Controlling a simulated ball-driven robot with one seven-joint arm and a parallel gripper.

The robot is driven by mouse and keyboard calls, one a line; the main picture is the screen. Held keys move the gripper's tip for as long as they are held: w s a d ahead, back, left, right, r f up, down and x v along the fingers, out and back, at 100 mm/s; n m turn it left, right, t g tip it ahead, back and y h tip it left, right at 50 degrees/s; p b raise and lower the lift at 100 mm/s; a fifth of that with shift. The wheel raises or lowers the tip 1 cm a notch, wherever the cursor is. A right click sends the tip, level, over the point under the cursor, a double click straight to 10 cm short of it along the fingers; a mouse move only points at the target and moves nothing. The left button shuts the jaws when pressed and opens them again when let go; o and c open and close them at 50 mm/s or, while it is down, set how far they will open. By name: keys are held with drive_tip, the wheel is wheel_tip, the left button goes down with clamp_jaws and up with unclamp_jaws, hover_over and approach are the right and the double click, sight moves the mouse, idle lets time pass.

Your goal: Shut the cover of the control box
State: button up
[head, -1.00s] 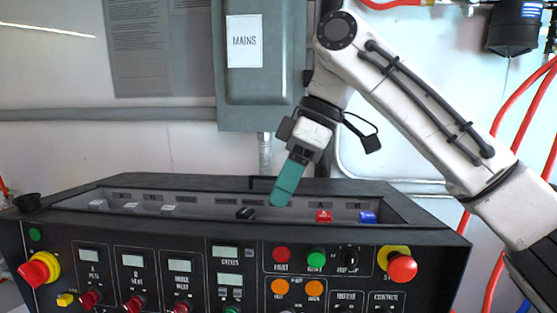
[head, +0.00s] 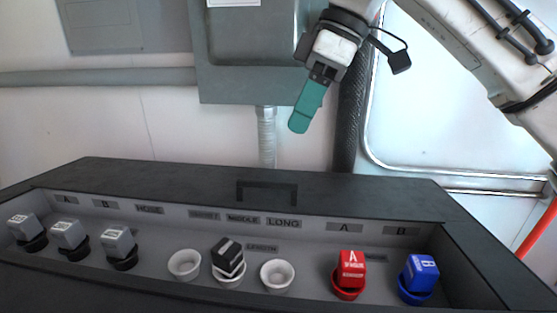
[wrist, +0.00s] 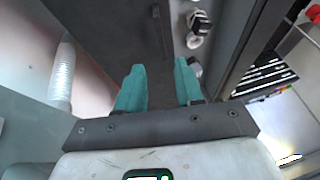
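The control box is a black console with a long open recess (head: 190,262). A black cover panel (head: 130,178) with a dark handle (head: 267,190) lies along the recess's back edge, and the recess is uncovered. In the wrist view the dark cover (wrist: 105,25) and its handle (wrist: 160,28) are in front of my fingers. My gripper (head: 300,122) has teal fingers and is above and behind the handle in the head view. In the wrist view my gripper (wrist: 159,68) shows its two fingers apart with nothing between them.
In the recess sit several grey connectors (head: 69,235), a black one (head: 228,253), a red one (head: 350,268) and a blue one (head: 420,273). White sockets (head: 277,275) are empty. A grey cabinet (head: 250,75) and conduit (head: 267,135) stand behind.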

sight(271, 183)
drive_tip(key=p+x, duration=0.1)
drive_tip(key=x, duration=0.9)
drive_tip(key=shift+s+p, duration=0.1)
drive_tip(key=shift+p, duration=0.2)
clamp_jaws()
idle(1.0)
